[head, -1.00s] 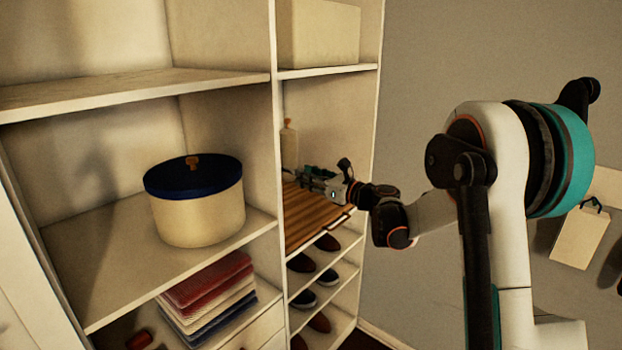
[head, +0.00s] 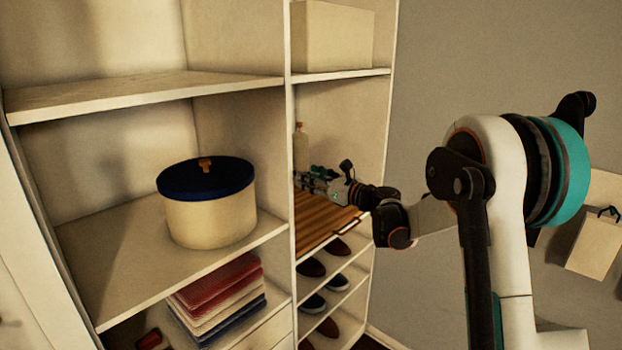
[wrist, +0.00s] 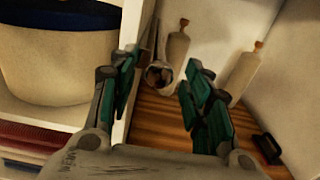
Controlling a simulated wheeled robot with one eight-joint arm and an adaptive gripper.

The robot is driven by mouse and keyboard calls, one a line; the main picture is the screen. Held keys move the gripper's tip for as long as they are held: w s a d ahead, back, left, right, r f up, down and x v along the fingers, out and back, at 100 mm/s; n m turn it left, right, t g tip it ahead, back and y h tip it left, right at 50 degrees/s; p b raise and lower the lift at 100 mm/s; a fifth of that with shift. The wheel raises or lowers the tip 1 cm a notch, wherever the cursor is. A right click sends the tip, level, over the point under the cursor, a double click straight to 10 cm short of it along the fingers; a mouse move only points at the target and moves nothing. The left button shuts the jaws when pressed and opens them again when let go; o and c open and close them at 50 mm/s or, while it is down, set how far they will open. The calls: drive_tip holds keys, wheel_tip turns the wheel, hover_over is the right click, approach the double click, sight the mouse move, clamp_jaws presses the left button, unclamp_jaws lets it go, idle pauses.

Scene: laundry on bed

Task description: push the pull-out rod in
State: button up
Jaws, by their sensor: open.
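The pull-out rod (wrist: 158,76) appears to be the short metallic piece seen nearly end-on in the wrist view, with a dark round end. It lies beside the pale partition, above the brown slatted board. My gripper (wrist: 160,78) is open, with its teal-padded fingers to the left and right of the rod in the picture. I cannot tell whether they touch it. In the head view my gripper (head: 306,180) reaches into the right-hand cubby just past the partition, and the rod cannot be made out there.
The brown slatted board (head: 325,229) lies below my gripper, with a dark handle (wrist: 268,148) on it. A pale bottle (wrist: 178,52) stands behind; a similar shape is to its right. A blue-lidded pot (head: 210,215) stands left of the partition (head: 289,120). Shoes sit below.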

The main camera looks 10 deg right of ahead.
drive_tip(key=v, duration=1.1)
drive_tip(key=shift+s+d, duration=0.15)
drive_tip(key=shift+s, duration=0.1)
drive_tip(key=shift+r, duration=0.1)
drive_tip(key=s+a+n+g+h+b, duration=0.1)
drive_tip(key=s+a+n+g+h, duration=0.15)
drive_tip(key=s+a+n, duration=0.5)
drive_tip(key=s+a+n+g+h, duration=0.2)
drive_tip(key=s+a+n+g, duration=0.25)
drive_tip(key=s+n, duration=0.5)
drive_tip(key=s+d+f+n+h+b, duration=0.1)
drive_tip(key=s+d+f+n+h, duration=0.1)
drive_tip(key=s+f+n, duration=0.2)
drive_tip(key=s+d+f+n+h+b, duration=0.1)
drive_tip(key=s+d+f+n+h, duration=0.1)
drive_tip(key=s, duration=0.9)
drive_tip(key=s+d+f+n+h+b, duration=0.1)
drive_tip(key=s+d+f+n+h, duration=0.1)
drive_tip(key=s+f+n, duration=0.3)
drive_tip(key=shift+s+d+f+n, duration=0.15)
drive_tip(key=shift+s+f+n, duration=0.25)
drive_tip(key=shift+s, duration=0.8)
